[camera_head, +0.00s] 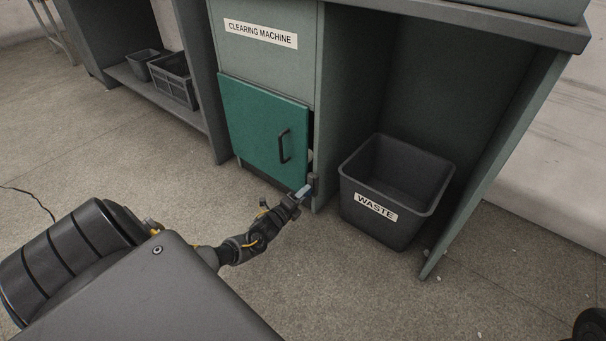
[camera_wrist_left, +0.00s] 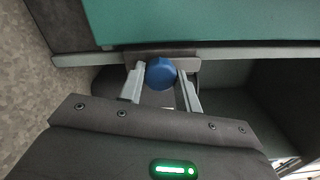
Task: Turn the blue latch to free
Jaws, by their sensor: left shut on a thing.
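The blue latch (camera_wrist_left: 160,73) shows in the left wrist view as a round blue knob on a grey mount beside the green door's edge. My left gripper (camera_wrist_left: 160,88) has its two fingers on either side of the knob and is shut on it. In the head view, my left gripper (camera_head: 303,191) is at the lower right corner of the green door (camera_head: 262,130), and the latch is mostly hidden by it. The door stands slightly out from its frame, with a dark gap at its right edge. My right gripper is not in view.
A grey waste bin (camera_head: 395,190) stands on the floor right of the latch, under the bench. The cabinet labelled clearing machine (camera_head: 260,35) is above the door. Dark crates (camera_head: 172,80) sit on a low shelf at the left.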

